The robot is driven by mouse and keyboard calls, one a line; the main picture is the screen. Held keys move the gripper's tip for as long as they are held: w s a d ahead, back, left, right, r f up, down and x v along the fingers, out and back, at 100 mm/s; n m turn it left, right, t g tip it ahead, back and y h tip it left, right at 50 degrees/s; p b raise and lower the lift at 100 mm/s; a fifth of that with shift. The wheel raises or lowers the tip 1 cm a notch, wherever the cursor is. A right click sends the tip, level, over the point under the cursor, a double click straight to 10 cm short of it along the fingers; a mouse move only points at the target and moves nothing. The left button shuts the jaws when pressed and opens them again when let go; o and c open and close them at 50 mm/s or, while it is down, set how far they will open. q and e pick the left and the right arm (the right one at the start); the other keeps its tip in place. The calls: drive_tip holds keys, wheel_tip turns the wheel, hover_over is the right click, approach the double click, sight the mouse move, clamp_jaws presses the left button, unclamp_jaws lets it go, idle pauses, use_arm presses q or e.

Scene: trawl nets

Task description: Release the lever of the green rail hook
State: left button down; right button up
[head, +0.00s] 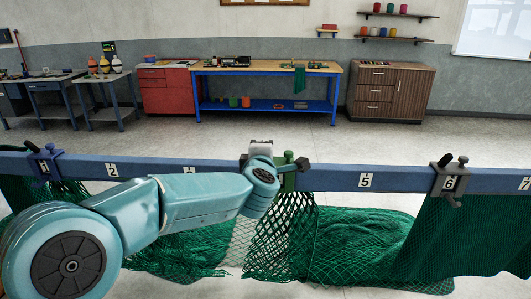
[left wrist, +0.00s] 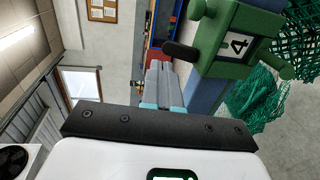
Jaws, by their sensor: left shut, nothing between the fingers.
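The green rail hook (head: 288,178) sits on the blue rail near the middle of the head view, partly behind my left wrist. In the left wrist view the hook (left wrist: 232,45) carries a plate marked 4. Its lever, with a black grip (left wrist: 183,51), sticks out to the left there. My left gripper (left wrist: 158,66) is shut and empty, with its fingertips close to the black grip; I cannot tell whether they touch it. In the head view my left gripper (head: 261,147) is by the hook, its fingertips mostly hidden. My right gripper is not in view.
The blue rail (head: 335,177) crosses the whole head view. Green nets (head: 350,245) hang from it and lie heaped below. A blue hook (head: 45,163) stands far left and a grey hook (head: 449,180) to the right. Benches line the back wall, with open floor before them.

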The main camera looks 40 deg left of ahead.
use_arm(q)
drive_tip(key=s+d+r, duration=0.4)
drive_tip(key=s, duration=0.3)
drive_tip(key=shift+r, duration=0.25)
drive_tip(key=shift+w+d, duration=0.1)
drive_tip(key=shift+s+d, duration=0.1)
drive_tip(key=shift+s, duration=0.1)
